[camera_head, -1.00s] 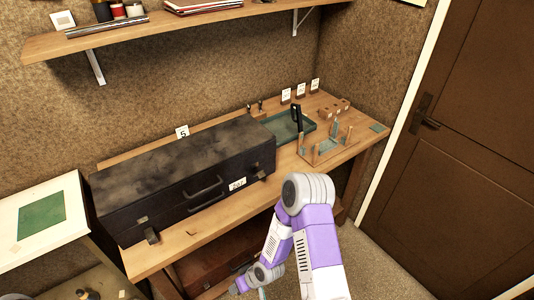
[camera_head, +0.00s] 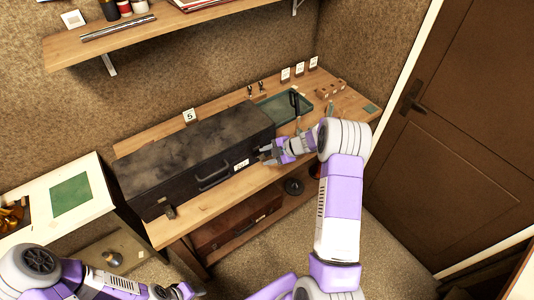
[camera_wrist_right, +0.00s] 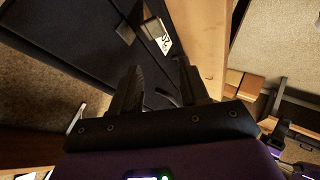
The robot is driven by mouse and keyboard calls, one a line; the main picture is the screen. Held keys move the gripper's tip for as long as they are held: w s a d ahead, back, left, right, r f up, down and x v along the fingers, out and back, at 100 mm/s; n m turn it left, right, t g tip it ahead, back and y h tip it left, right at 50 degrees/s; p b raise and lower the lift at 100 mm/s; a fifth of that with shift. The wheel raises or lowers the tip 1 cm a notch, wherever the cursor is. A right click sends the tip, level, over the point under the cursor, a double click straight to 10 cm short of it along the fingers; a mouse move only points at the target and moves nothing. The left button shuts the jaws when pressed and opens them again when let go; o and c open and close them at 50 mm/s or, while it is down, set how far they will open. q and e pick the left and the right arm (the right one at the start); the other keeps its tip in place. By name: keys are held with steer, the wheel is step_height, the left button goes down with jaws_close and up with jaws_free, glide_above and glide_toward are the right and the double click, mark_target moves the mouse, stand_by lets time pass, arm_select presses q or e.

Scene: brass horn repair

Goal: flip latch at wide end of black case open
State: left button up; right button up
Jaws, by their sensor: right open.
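The black case (camera_head: 185,150) lies shut on the workbench, a handle (camera_head: 213,180) and a white tag (camera_head: 242,164) on its front. One dark latch (camera_head: 169,211) shows at the left end of the front. My right gripper (camera_head: 266,154) is at the right end of the front, beside the tag, and covers the latch there. In the right wrist view my right gripper (camera_wrist_right: 160,88) is open, its fingers close to the dark case; whether it touches the latch is too dark to tell. My left gripper (camera_head: 176,291) is low at the bottom edge, away from the case, its fingers unclear.
A green tray (camera_head: 285,107) and small wooden blocks (camera_head: 330,88) stand on the bench (camera_head: 215,200) right of the case. A brown case (camera_head: 235,222) sits on the lower shelf. A wall shelf (camera_head: 130,45) hangs above. A white table (camera_head: 85,215) stands at left.

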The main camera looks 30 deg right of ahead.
mark_target(263, 158)
steer(key=d+r+n+g, duration=0.1)
steer(key=d+r+n, duration=0.1)
steer(key=d, duration=0.2)
steer(key=shift+h, duration=0.4)
steer(key=x, duration=0.4)
steer(key=s+x, duration=0.1)
steer(key=x, duration=0.2)
steer(key=shift+w+f+p, duration=0.1)
steer(key=shift+f+p, duration=0.25)
steer(key=shift+f, duration=0.05)
steer(key=shift+c, duration=0.4)
jaws_close()
